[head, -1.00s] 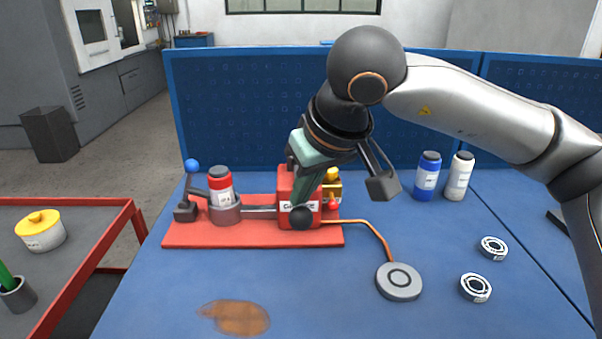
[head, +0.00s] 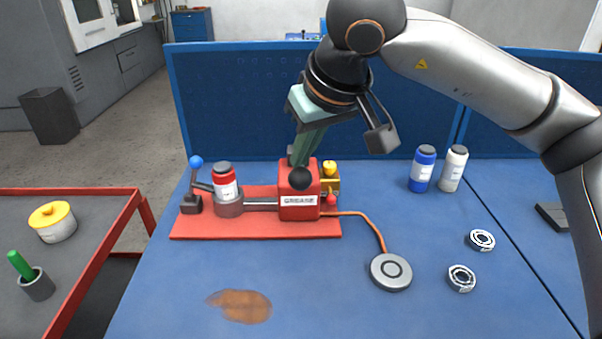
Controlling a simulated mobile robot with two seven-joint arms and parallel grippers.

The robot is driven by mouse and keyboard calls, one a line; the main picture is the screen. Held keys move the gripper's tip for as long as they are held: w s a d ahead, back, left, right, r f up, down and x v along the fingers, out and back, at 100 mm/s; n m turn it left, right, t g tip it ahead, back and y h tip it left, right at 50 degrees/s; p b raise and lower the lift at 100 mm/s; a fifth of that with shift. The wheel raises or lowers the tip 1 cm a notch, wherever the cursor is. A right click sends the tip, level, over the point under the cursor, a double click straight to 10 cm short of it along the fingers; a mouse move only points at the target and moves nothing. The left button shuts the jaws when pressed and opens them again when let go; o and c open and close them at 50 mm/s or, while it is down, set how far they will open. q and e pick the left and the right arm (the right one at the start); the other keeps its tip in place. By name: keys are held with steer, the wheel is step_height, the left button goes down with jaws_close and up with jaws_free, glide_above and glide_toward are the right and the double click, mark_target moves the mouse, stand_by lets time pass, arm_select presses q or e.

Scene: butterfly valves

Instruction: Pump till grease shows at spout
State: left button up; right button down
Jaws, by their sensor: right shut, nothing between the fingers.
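A red box labelled GREASE (head: 299,202) stands on a red base plate (head: 255,229) on the blue bench. A black ball knob (head: 300,179) shows in front of the box's upper part. My right gripper (head: 302,161) points down from above, its shut fingers at the knob and empty. I cannot tell whether they touch it. The knob's lever is mostly hidden. An orange hose (head: 374,228) runs from the box's right side to a round grey disc (head: 391,271). No grease is discernible on the disc. My left gripper is out of view.
A red-and-white canister (head: 225,183) and a blue-knobbed lever (head: 196,163) are on the plate's left. Blue (head: 422,170) and white (head: 453,170) bottles stand back right. Two bearings (head: 461,278) lie right. A brown stain (head: 241,305) marks the clear front of the bench.

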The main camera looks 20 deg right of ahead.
step_height(320, 180, up, 6)
steer(key=p, duration=0.5)
stand_by(0.5)
